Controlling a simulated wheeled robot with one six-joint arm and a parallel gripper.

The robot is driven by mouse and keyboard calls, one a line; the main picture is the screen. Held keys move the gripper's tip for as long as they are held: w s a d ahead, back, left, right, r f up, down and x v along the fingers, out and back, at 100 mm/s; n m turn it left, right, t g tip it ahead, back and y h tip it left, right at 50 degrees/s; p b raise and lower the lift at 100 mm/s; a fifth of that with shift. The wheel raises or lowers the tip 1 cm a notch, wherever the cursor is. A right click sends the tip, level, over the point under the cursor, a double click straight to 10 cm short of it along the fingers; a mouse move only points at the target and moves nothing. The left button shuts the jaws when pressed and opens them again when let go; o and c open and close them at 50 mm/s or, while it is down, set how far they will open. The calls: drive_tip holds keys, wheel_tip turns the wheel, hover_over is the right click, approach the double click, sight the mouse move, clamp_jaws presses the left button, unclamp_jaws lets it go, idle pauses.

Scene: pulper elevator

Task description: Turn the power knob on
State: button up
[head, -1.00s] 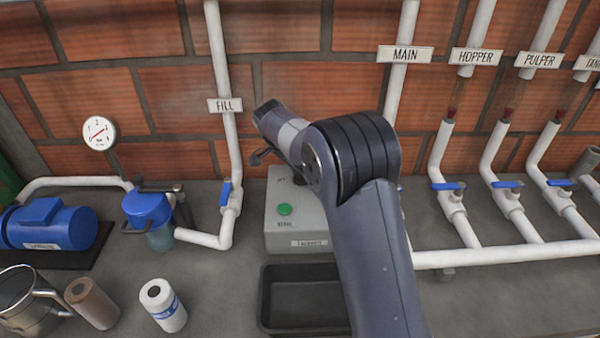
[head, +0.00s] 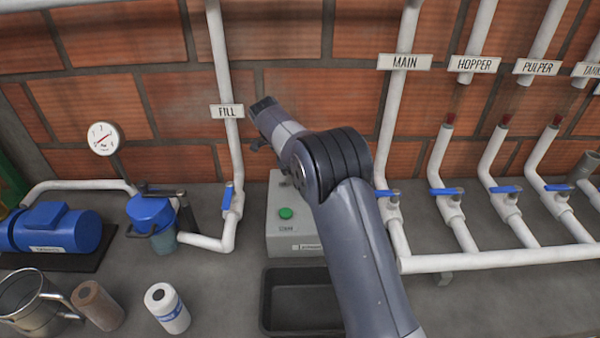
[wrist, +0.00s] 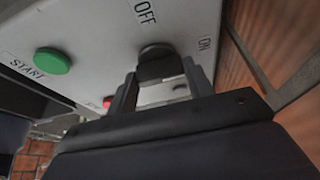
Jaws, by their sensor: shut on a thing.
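The power knob (wrist: 157,62) is dark and sits on the pale control box (wrist: 85,25) between the printed words OFF and ON in the wrist view. My gripper (wrist: 160,80) is shut on the knob, one finger on each side. Which mark the knob points to cannot be told. The box (head: 292,246) stands against the brick wall in the head view, with a green START button (head: 286,213) on its front. My arm covers its upper right part, and the knob and fingers are hidden there. A red button (wrist: 107,101) shows beside a finger.
An empty black tray (head: 300,275) lies in front of the box. White pipes with blue-handled valves (head: 446,191) stand to the right. The FILL pipe (head: 233,150) rises to the left, with a blue pump (head: 50,228) farther left.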

idle(0.4)
drive_tip(key=o, duration=1)
drive_tip(key=v, duration=1)
drive_tip(key=shift+a+r, duration=0.15)
drive_tip(key=shift+r, duration=0.25)
drive_tip(key=shift+f, duration=0.1)
drive_tip(key=x, duration=1)
drive_tip(key=shift+f, duration=0.35)
drive_tip(key=shift+r, duration=0.15)
